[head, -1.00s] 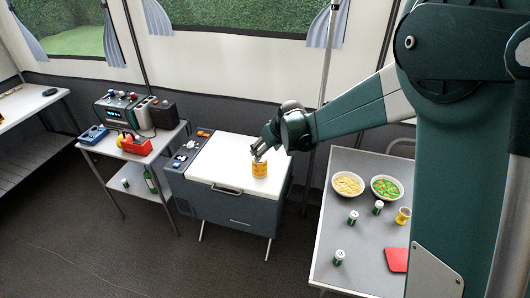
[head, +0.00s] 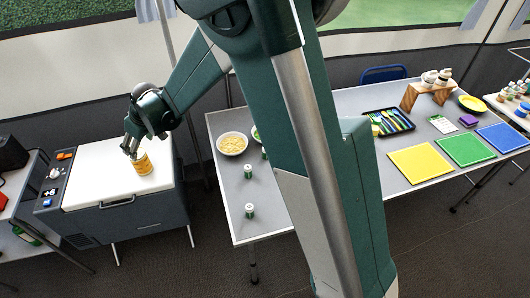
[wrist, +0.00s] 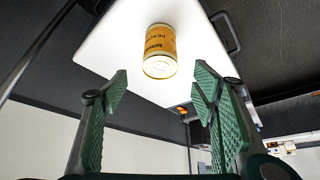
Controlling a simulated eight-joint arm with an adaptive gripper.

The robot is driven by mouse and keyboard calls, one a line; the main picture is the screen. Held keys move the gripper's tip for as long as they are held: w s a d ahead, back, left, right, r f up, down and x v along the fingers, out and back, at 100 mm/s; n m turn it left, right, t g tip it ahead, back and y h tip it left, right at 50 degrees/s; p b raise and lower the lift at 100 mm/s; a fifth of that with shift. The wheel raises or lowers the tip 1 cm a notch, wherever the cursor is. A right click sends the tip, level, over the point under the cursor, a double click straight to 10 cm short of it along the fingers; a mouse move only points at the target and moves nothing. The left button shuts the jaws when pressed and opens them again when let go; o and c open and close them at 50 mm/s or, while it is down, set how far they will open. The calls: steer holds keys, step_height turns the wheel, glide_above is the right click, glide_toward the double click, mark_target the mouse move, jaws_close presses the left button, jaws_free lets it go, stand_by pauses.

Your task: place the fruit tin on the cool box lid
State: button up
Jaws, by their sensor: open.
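The fruit tin (head: 141,164), yellow-orange with a pale metal end, stands upright on the white cool box lid (head: 96,177). In the wrist view the tin (wrist: 160,48) shows with dark lettering on its label, against the white lid (wrist: 105,48). My gripper (head: 131,153) is just above and left of the tin in the head view. In the wrist view my gripper (wrist: 162,88) has its two green fingers wide apart, with nothing between them. The tin is beyond the fingertips, with a gap on both sides. The tin's far side is hidden.
The cool box has a control strip (head: 54,182) on its left. To the right, a grey table (head: 232,192) holds a bowl of pasta (head: 232,143), small tins (head: 249,210), a cutlery tray (head: 388,122) and coloured mats (head: 420,163). My arm hides part of it. Bare lid surrounds the tin.

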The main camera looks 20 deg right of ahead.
steer(key=s+d+r+m+t+h, duration=0.1)
steer(key=s+d+r, duration=0.4)
steer(key=d, duration=0.4)
steer(key=s+d+r+m, duration=0.2)
steer(key=s+d+r, duration=0.2)
steer(key=d+r, duration=0.3)
steer(key=s+d+r+m+t+h, duration=0.1)
steer(key=s+d+r, duration=0.35)
steer(key=d, duration=0.55)
steer(key=s+d+m+h, duration=0.1)
steer(key=s+d+m, duration=0.1)
steer(key=s+d, duration=0.8)
steer(key=s+d+m+t+h, duration=0.1)
steer(key=s+d+m, duration=0.2)
steer(key=s+d, duration=0.7)
steer(key=s, duration=0.4)
steer(key=shift+s+d+f+m, duration=0.2)
steer(key=shift+s+f+m, duration=0.05)
steer(key=shift+s+m, duration=0.1)
